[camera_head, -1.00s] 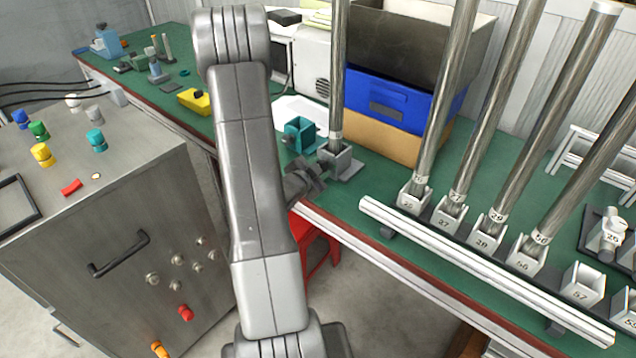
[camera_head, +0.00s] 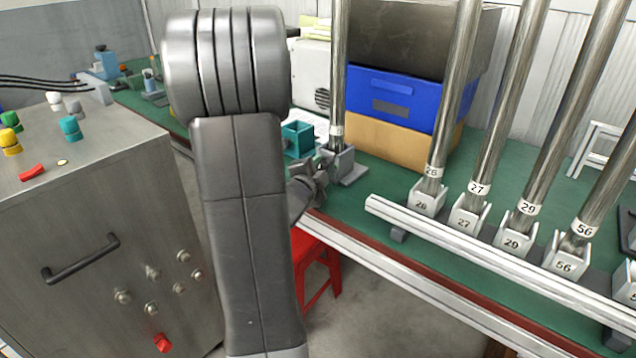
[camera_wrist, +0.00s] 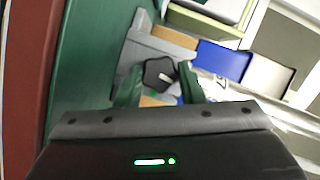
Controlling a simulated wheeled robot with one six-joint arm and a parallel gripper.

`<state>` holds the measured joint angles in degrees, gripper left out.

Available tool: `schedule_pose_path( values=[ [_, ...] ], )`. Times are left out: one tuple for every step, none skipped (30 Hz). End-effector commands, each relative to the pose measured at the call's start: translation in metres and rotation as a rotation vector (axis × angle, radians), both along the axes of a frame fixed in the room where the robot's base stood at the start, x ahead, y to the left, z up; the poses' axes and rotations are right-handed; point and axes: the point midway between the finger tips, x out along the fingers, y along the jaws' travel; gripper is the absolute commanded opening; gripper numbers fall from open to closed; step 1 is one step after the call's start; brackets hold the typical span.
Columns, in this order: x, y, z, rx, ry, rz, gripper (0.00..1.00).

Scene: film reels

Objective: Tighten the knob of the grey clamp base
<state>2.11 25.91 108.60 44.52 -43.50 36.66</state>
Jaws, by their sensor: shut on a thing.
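The grey clamp base (camera_head: 348,168) stands on the green bench near its front edge, with an upright metal rod (camera_head: 338,75) in it. My gripper (camera_head: 319,176) reaches it from the front left, and my arm hides part of that area. In the wrist view, the dark knob (camera_wrist: 159,73) sits between my two green fingers, and my gripper (camera_wrist: 160,84) is shut on it. Part of the grey clamp base (camera_wrist: 165,42) shows just beyond the knob. The knob's turn angle and thread are not clear.
Stacked boxes, including a blue bin (camera_head: 400,97), are behind. A white rail (camera_head: 480,250) and numbered holders with rods stand at right. A metal cabinet (camera_head: 90,230) is at left.

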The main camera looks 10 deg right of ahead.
Motion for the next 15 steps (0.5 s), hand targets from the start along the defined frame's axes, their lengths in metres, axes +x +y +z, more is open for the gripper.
schedule_pose_path(
  values=[
    [-0.0006, -0.0005, -0.0040, 0.008, -0.011, -0.001, 0.12],
    [-0.0005, -0.0004, -0.0039, 0.012, -0.015, -0.001, 0.12],
    [-0.0005, -0.0004, -0.0036, 0.017, -0.022, -0.001, 0.12],
    [-0.0005, -0.0004, -0.0032, 0.021, -0.025, -0.002, 0.12],
    [-0.0005, -0.0004, -0.0029, 0.024, -0.029, -0.002, 0.12],
    [-0.0006, -0.0004, -0.0024, 0.028, -0.033, -0.001, 0.12],
    [-0.0005, -0.0004, -0.0022, 0.030, -0.036, -0.001, 0.12],
    [-0.0006, -0.0003, -0.0019, 0.032, -0.038, -0.001, 0.12],
    [-0.0005, -0.0003, -0.0017, 0.033, -0.039, -0.001, 0.12],
    [-0.0006, -0.0003, -0.0015, 0.034, -0.040, -0.001, 0.12],
    [-0.0005, -0.0003, -0.0013, 0.035, -0.042, -0.001, 0.12],
    [-0.0005, -0.0003, -0.0012, 0.035, -0.042, -0.001, 0.12],
    [-0.0005, -0.0003, -0.0010, 0.036, -0.042, -0.001, 0.12],
    [-0.0006, -0.0003, -0.0009, 0.036, -0.042, -0.001, 0.12],
    [-0.0006, -0.0003, -0.0008, 0.036, -0.042, -0.001, 0.12]
  ],
)
